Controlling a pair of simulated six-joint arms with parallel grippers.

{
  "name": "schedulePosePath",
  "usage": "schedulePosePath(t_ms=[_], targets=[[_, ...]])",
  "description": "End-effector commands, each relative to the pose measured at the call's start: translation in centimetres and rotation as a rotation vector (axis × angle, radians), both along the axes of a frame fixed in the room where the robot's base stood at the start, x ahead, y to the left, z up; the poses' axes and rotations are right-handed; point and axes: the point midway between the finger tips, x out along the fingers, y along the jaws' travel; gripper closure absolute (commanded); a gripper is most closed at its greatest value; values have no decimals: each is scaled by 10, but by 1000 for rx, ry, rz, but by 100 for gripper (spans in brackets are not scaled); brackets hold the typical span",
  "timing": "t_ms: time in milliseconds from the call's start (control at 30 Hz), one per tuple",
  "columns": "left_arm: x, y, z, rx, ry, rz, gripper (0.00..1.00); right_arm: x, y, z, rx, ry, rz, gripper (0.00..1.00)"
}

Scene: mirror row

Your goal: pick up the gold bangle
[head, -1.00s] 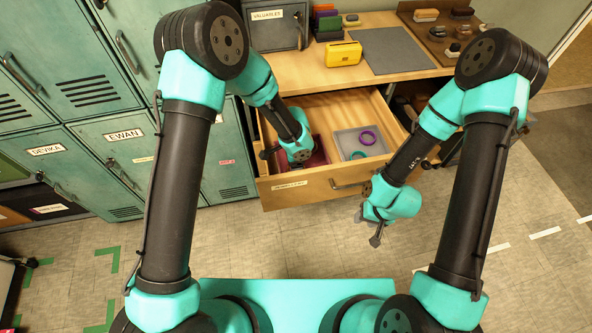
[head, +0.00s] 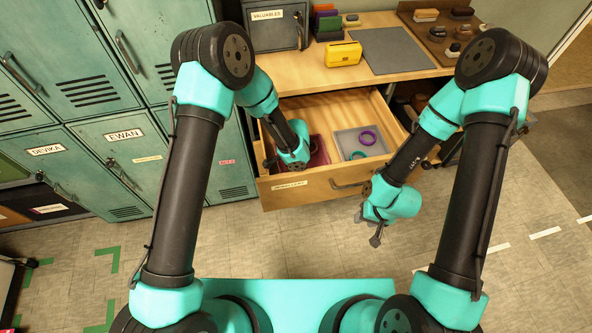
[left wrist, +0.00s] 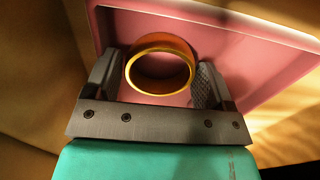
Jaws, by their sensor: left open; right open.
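The gold bangle (left wrist: 160,70) lies in a pink-red tray (left wrist: 250,58) in the left wrist view, between the two fingers of my left gripper (left wrist: 156,82). The fingers are open on either side of it; whether they touch it I cannot tell. In the head view my left gripper is down in the open drawer at the dark red tray (head: 320,152), and my arm hides the bangle there. My right gripper (head: 368,228) is open and empty in front of the drawer, over the floor.
A grey tray (head: 375,151) in the drawer holds a purple bangle (head: 367,138) and a green bangle (head: 358,155). The drawer front (head: 320,186) and its side walls stand around the trays. The desk (head: 290,72) above holds a yellow box (head: 343,54) and a grey mat (head: 391,51).

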Motion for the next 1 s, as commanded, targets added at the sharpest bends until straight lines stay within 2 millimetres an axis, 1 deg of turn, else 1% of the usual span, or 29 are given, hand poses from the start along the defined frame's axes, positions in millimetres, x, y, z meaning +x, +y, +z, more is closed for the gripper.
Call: schedulePosePath(t_ms=[267,600,867,1000], targets=[[0,0,0,0,0,0,23,0,0,0,0,0,0,57],[0,0,0,0,0,0,53,0,0,0,0,0,0,57],[0,0,1,0,-1,0,54,0,0,0,0,0,0,57],[1,0,9,0,-2,0,54,0,0,0,0,0,0,57]])
